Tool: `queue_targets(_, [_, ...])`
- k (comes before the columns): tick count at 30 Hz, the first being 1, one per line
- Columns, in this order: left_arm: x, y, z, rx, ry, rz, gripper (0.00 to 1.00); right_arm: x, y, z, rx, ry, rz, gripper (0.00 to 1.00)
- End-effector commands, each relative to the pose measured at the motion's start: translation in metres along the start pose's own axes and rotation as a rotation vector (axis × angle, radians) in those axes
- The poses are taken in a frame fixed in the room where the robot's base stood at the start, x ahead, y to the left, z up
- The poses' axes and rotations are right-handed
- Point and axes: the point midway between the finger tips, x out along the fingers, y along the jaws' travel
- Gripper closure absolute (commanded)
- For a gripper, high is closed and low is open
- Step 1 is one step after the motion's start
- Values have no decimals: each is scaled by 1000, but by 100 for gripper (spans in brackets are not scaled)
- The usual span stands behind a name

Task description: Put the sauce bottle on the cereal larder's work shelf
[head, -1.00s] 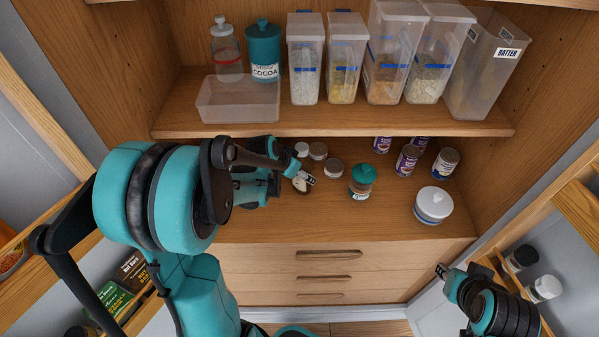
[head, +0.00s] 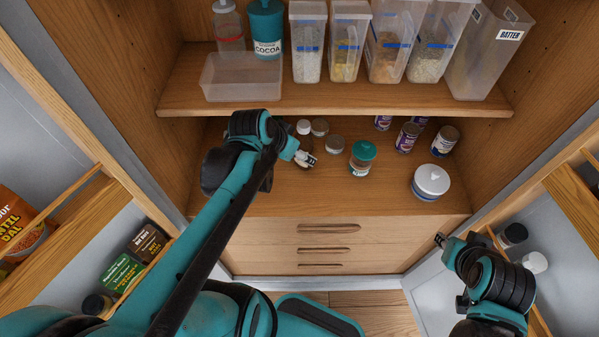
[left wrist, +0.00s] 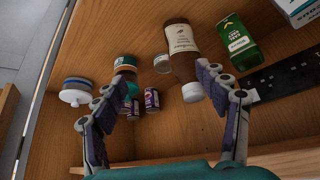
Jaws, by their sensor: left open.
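A brown bottle with a white cap and cream label, which looks like the sauce bottle (left wrist: 182,40), is on the larder's wooden work shelf (head: 390,195). In the head view this bottle (head: 304,128) is partly hidden behind my left gripper (head: 305,158). In the left wrist view my left gripper (left wrist: 165,90) is open, its fingers apart, with the bottle's cap showing between them nearer the right finger. I see no finger closed on the bottle. My right gripper (head: 440,240) is low at the right, away from the bottle; its jaw is too small to read.
A teal-lidded jar (head: 362,158), a white-lidded tub (head: 430,182) and several small cans stand to the right. A green box (left wrist: 238,40) is beside the bottle in the wrist view. The upper shelf (head: 350,104) overhangs behind. The shelf's front middle is clear.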

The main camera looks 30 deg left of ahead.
Motion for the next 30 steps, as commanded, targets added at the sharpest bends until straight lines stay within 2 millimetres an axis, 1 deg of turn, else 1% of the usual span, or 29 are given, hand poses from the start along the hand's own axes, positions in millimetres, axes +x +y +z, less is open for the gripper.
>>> queue_targets(1, [-10,17,9,-9,1,-10,27,0,0,0,0,0,0,71])
queue_targets(3, [-20,32,19,-37,7,-30,27,0,0,0,0,0,0,71])
queue_targets(6, [-32,50,34,-72,23,-54,27,0,0,0,0,0,0,71])
queue_targets(10, [-41,63,48,-107,45,-74,27,0,0,0,0,0,0,71])
queue_targets(15, [-46,68,56,-129,60,-85,27,0,0,0,0,0,0,71])
queue_targets(24, [-46,69,56,-133,62,-86,27,0,0,0,0,0,0,71])
queue_targets(26, [-44,69,58,-133,62,-86,27,2,0,2,0,0,0,71])
queue_targets(28, [-37,69,62,-133,62,-86,27,9,0,6,0,0,0,71])
queue_targets(30, [-26,69,69,-133,62,-86,27,19,0,14,0,0,0,71])
